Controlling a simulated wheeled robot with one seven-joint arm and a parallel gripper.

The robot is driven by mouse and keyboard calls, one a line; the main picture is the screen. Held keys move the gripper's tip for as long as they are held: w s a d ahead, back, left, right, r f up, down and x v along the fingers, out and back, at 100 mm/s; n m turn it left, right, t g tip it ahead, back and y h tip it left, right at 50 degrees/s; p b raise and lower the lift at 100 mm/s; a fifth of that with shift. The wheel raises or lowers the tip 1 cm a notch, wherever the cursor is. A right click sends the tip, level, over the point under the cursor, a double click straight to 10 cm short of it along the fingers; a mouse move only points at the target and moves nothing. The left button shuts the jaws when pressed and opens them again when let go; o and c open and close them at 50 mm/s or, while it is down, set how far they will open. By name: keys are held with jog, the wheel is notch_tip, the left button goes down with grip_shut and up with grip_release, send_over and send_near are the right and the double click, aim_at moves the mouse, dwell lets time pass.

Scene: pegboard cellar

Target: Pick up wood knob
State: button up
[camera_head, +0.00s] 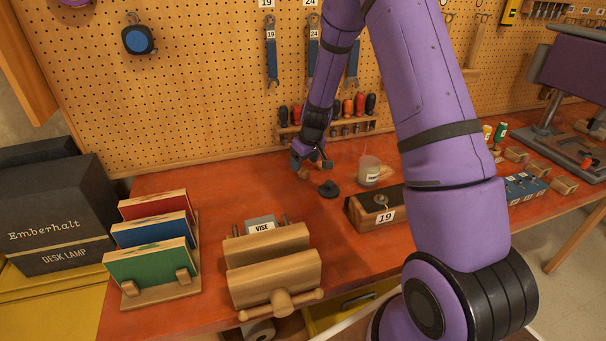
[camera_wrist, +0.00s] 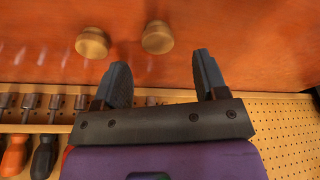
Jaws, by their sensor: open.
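Two round wood knobs show in the wrist view on the red-orange bench top: one (camera_wrist: 92,43) at the upper left, the other (camera_wrist: 157,37) near the top middle. My gripper (camera_wrist: 160,62) is open and empty, its two dark fingers apart. The middle knob lies beyond the fingertips, between their lines; the left knob lies outside the left finger. In the head view my gripper (camera_head: 311,163) is low over the bench near the pegboard, with a small brown knob (camera_head: 303,174) just below it. I cannot tell the exact height gap.
A dark round piece (camera_head: 330,193) and a candle jar (camera_head: 369,171) stand right of my gripper. A screwdriver rack (camera_head: 345,130) is close behind on the pegboard (camera_head: 200,90). A wooden vise (camera_head: 272,270) and a book rack (camera_head: 160,292) stand in front. The bench between is clear.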

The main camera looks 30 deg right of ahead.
aim_at(303, 171)
jog(key=x, duration=0.4)
jog(key=shift+s+d+f, duration=0.1)
jog(key=shift+s+f, duration=0.05)
jog(key=shift+s, duration=0.05)
jog(key=c, duration=1)
